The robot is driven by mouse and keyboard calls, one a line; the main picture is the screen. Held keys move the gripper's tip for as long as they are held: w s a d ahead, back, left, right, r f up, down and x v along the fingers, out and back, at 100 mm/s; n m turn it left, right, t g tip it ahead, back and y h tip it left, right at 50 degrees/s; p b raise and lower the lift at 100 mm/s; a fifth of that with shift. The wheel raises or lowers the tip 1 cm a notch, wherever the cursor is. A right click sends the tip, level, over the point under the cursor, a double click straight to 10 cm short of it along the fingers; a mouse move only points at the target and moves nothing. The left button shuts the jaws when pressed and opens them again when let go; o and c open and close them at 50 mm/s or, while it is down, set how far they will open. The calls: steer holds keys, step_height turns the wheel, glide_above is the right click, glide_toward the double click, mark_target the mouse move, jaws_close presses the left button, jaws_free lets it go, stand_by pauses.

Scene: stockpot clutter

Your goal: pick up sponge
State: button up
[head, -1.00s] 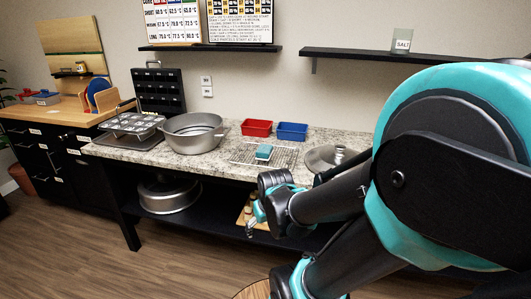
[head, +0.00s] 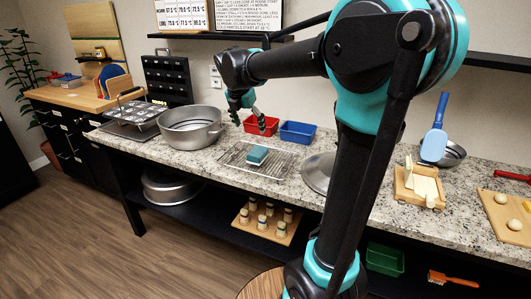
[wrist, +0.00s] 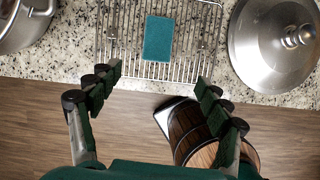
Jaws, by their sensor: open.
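The sponge (head: 257,155) is a small teal block lying on a wire rack (head: 276,170) on the granite counter. In the wrist view the sponge (wrist: 159,38) is at the upper middle, on the rack (wrist: 130,68). My gripper (head: 250,112) is raised above the counter, in front of the red bin in the head view. It points down and is apart from the sponge. In the wrist view my gripper (wrist: 158,92) has its fingers spread wide with nothing between them, and the sponge shows beyond the fingertips.
A stockpot (head: 190,128) stands left of the rack and a metal lid (head: 318,172) lies to its right. A red bin (head: 262,125) and a blue bin (head: 298,132) sit behind.

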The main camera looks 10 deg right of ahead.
steer(key=n, duration=0.1)
glide_toward(257, 151)
steer(key=x, duration=0.9)
steer(key=shift+w+d+f, duration=0.1)
steer(key=shift+d+f, duration=0.1)
steer(key=shift+f, duration=0.3)
steer(key=shift+f, duration=0.25)
steer(key=shift+c, duration=0.5)
steer(key=c, duration=0.9)
